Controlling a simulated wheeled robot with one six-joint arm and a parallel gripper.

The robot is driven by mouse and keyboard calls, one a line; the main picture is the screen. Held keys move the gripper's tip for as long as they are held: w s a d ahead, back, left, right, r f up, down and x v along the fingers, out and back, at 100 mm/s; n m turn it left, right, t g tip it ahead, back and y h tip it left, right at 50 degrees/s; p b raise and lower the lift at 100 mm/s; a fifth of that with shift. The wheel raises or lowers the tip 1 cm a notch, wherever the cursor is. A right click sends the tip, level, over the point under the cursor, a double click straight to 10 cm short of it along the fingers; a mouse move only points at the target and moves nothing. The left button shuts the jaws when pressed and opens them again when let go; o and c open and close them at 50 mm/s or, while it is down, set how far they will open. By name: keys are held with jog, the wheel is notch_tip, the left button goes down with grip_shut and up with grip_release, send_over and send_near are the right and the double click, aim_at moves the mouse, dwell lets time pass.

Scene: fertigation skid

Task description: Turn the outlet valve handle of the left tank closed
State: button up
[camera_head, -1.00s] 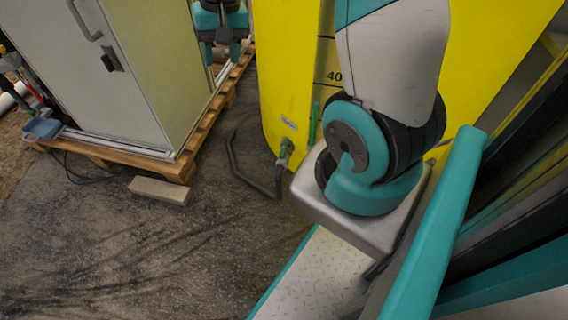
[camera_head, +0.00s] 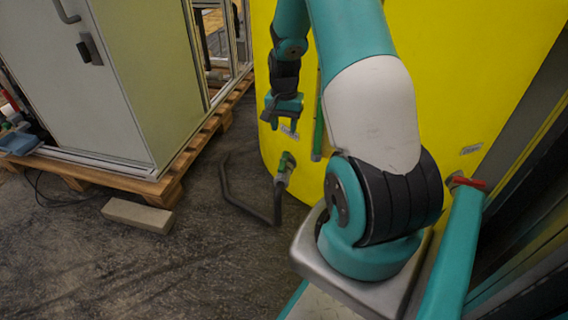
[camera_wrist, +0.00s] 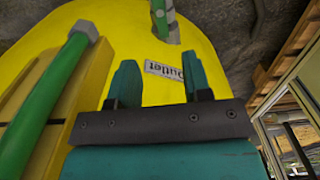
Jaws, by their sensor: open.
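The yellow tank (camera_head: 268,70) stands behind my arm in the head view. Low on it is the outlet valve with a green handle (camera_head: 285,162), joined to a dark bent hose. In the wrist view the green handle (camera_wrist: 163,14) is at the top, beyond my fingertips, partly cut off by the frame edge. A white label reading "outlet" (camera_wrist: 163,70) shows between my fingers. My gripper (camera_head: 279,121) is open and empty, just above the valve and apart from it; its fingers also show in the wrist view (camera_wrist: 158,80).
A green pipe (camera_wrist: 42,105) runs up the tank left of my gripper in the wrist view. A dark hose (camera_head: 238,200) lies on the floor. A grey cabinet on a wooden pallet (camera_head: 165,185) stands left. A red handle (camera_head: 470,182) shows far right, by another label.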

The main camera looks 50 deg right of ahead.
aim_at(284, 159)
notch_tip(284, 159, down, 12)
jog(key=b, duration=0.6)
jog(key=shift+c, duration=0.4)
grip_shut()
